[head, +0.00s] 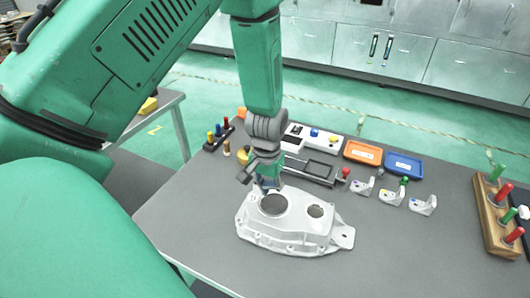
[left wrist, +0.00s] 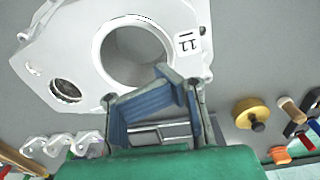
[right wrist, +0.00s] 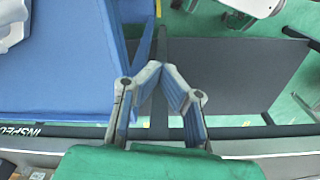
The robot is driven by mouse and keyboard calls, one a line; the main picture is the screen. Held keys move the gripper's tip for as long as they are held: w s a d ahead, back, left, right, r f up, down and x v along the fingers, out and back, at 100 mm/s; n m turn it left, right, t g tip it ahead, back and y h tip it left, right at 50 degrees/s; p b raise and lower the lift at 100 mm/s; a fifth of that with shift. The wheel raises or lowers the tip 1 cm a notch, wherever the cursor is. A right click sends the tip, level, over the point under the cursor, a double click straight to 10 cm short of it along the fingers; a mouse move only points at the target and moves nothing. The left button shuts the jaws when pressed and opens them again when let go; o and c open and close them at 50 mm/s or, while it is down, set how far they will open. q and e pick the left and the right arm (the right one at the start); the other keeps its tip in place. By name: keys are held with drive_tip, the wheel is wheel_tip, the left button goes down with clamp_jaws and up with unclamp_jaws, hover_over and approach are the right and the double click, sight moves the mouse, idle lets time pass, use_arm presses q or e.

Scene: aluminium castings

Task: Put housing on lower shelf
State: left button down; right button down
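The housing (head: 285,232) is a pale cast part with a large round bore and a smaller hole, lying flat on the grey table. My left gripper (head: 266,184) is at its rear left rim. In the left wrist view the housing (left wrist: 85,45) fills the upper left, marked 11. The left gripper's blue fingers (left wrist: 168,78) are skewed and close together at the bore's edge, seemingly on the rim; the contact is partly hidden. My right gripper (right wrist: 160,68) shows only in the right wrist view, its tips together and empty. I cannot identify the lower shelf.
Behind the housing are a dark fixture (head: 312,170), an orange tray (head: 363,152), a blue tray (head: 404,165) and several small brackets (head: 392,196). A wooden peg rack (head: 492,215) stands at right. A large blue surface (right wrist: 75,65) lies beside my right gripper.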

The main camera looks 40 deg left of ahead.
use_arm(q)
drive_tip(key=shift+s+a+r, duration=0.1)
drive_tip(key=shift+r, duration=1.4)
drive_tip(key=shift+s+r, duration=0.1)
drive_tip(key=shift+r, duration=1.35)
drive_tip(key=c, duration=1.8)
unclamp_jaws()
drive_tip(key=o, duration=1.3)
drive_tip(key=shift+d, duration=0.25)
drive_tip(key=shift+o, duration=0.2)
drive_tip(key=shift+d+r, duration=0.2)
drive_tip(key=shift+d, duration=0.2)
